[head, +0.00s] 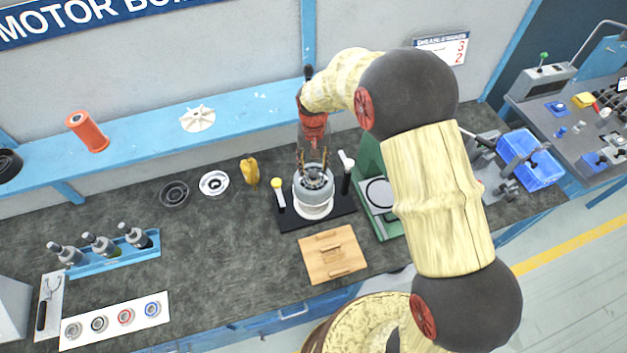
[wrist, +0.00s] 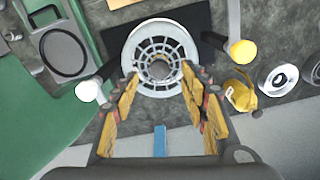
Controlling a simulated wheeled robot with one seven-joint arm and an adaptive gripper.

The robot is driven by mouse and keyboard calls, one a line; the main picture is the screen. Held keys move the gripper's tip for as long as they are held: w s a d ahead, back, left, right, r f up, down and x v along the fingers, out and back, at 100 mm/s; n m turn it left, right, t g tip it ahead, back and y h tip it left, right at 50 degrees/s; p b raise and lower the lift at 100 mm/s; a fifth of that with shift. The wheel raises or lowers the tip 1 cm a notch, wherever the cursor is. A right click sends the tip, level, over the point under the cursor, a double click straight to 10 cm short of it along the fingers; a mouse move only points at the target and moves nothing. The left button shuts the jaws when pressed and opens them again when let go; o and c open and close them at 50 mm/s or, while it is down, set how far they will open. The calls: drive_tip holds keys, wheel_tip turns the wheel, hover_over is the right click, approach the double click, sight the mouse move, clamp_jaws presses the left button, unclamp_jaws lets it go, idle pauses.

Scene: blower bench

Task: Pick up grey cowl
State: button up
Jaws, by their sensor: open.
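The grey cowl (head: 314,185) is a round, grey part with a vented, spoked top. It sits upright on a white round base on a black mat (head: 288,218). In the wrist view the cowl (wrist: 160,38) fills the upper middle, its ring of slots facing me. My gripper (head: 313,166) points down directly over the cowl, open and empty. In the wrist view its yellow-padded fingers (wrist: 164,88) stand apart, one at each side of the cowl's near part. I cannot tell whether the fingertips touch it.
Upright posts with a yellow tip (head: 277,183) and a white tip (head: 346,160) flank the cowl closely. A green case (head: 366,150) stands right, a wooden box (head: 333,255) in front. A yellow part (head: 249,172), white ring (head: 214,183) and dark ring (head: 174,194) lie left.

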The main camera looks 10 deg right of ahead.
sight(313, 173)
wheel_tip(313, 173, down, 5)
drive_tip(key=shift+w+f, duration=0.1)
drive_tip(key=shift+w, duration=0.05)
drive_tip(key=c, duration=1.1)
clamp_jaws()
